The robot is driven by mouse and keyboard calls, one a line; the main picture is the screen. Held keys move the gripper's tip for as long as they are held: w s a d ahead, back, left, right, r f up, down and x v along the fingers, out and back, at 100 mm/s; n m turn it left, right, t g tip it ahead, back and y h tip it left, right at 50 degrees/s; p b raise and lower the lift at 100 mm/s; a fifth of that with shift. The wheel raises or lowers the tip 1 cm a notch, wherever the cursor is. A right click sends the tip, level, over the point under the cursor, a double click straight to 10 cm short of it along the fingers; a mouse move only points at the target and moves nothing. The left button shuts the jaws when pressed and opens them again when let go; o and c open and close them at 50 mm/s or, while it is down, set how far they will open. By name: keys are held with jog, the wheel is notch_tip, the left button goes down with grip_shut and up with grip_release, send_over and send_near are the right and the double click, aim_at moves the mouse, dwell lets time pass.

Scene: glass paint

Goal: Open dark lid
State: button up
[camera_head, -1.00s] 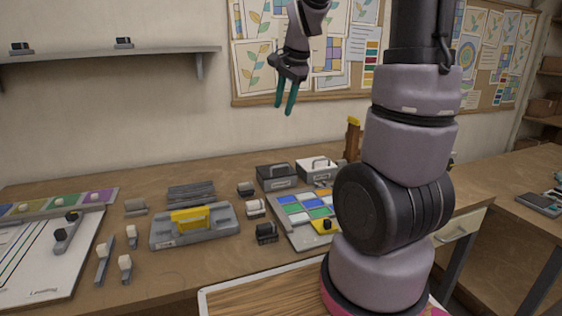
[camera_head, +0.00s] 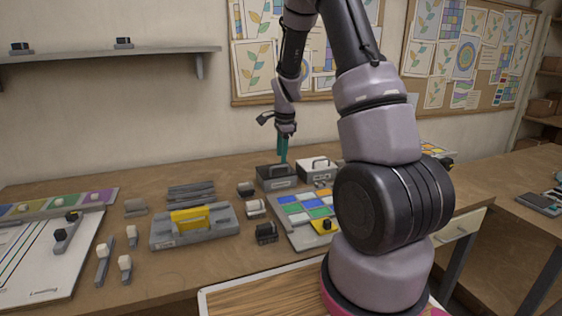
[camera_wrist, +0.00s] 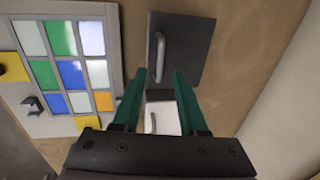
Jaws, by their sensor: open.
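The dark lid (camera_wrist: 187,52) tops a small dark box (camera_head: 275,184) at the back of the bench. Its pale bar handle (camera_wrist: 160,55) stands near one edge of the lid in the wrist view. My gripper (camera_head: 284,161) points down with its teal fingers at the dark box in the head view, which partly hides the handle there. In the wrist view my gripper (camera_wrist: 159,75) is open, with nothing between its fingertips. The handle lies just beyond the fingertips, roughly in line with the gap. I cannot tell the exact height of the tips over the lid.
A white-lidded box (camera_head: 318,173) with a handle stands right beside the dark box and shows between my fingers (camera_wrist: 162,120). A colored glass panel (camera_head: 305,211) lies in front. A grey tray with a yellow piece (camera_head: 191,217) sits to the left.

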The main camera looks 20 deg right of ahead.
aim_at(281, 175)
jog(key=shift+w+f, duration=0.15)
jog(key=shift+f, duration=0.7)
jog(key=shift+w+f, duration=0.15)
jog(key=shift+f, duration=0.65)
grip_shut()
